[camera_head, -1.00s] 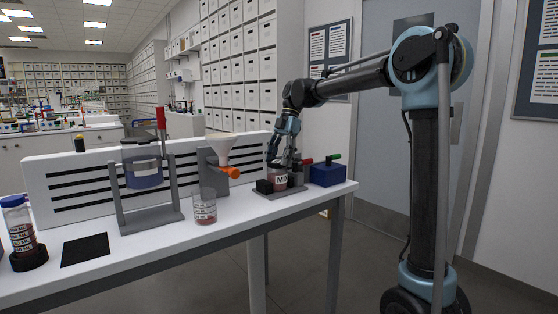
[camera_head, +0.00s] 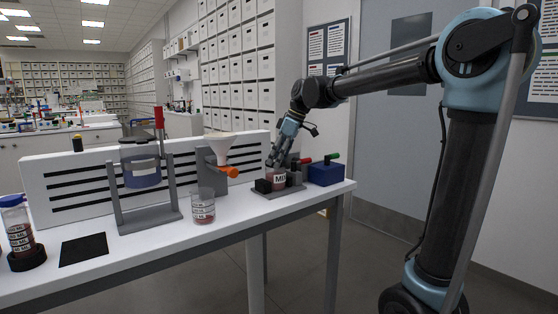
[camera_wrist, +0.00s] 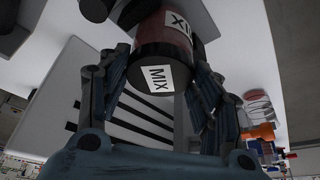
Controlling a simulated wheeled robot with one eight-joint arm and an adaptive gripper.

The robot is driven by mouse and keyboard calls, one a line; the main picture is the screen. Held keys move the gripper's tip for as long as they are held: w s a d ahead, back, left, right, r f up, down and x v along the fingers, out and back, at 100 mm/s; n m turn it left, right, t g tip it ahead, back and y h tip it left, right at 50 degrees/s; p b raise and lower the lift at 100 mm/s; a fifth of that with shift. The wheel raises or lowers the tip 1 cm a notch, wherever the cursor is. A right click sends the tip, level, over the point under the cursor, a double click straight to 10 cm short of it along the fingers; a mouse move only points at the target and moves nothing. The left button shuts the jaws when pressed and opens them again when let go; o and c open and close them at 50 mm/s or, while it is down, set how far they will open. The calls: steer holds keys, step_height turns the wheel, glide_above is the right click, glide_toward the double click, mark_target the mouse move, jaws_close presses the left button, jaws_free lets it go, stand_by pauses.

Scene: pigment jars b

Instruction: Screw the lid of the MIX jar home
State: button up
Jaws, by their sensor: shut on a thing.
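The MIX jar (camera_head: 279,180) stands in a grey fixture (camera_head: 268,194) near the right end of the bench, with pink-red contents and a white MIX label. In the wrist view the jar body (camera_wrist: 184,24) is at the top, with its dark lid (camera_wrist: 141,66) toward me. The lid carries its own white MIX label, turned relative to the label on the body. My gripper (camera_head: 275,160) reaches down to the jar top from the upper right, tilted. The thread is hidden.
A black block (camera_head: 263,186) and a red handle (camera_head: 304,160) flank the jar. A blue box (camera_head: 326,174) with a green lever is close right. A beaker (camera_head: 203,208), an orange-valved funnel stand (camera_head: 222,150) and a framed vessel (camera_head: 142,172) stand left. Bare bench lies in front.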

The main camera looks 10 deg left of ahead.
steer(key=shift+m, duration=0.4)
steer(key=o, duration=1.6)
steer(key=v, duration=1.1)
steer(key=s+d+f+m+t, duration=0.1)
steer(key=d+f+m, duration=0.1)
steer(key=d, duration=0.3)
steer(key=s+d+f+m, duration=0.1)
steer(key=s+d+f, duration=0.15)
steer(key=d, duration=0.25)
steer(key=s+d+f+m+h, duration=0.1)
steer(key=s+d+f+m, duration=0.3)
steer(key=s+d+f, duration=0.2)
steer(key=s+d+f+m+h, duration=0.2)
steer(key=s+d+f+m, duration=0.3)
steer(key=d+f, duration=0.5)
steer(key=s+d+f+m+t+h, duration=0.1)
steer(key=s+d+f+m, duration=0.3)
steer(key=f, duration=1.2)
steer(key=shift+s+d+h, duration=0.3)
steer(key=shift+s+d, duration=2.1)
steer(key=shift+d, duration=0.1)
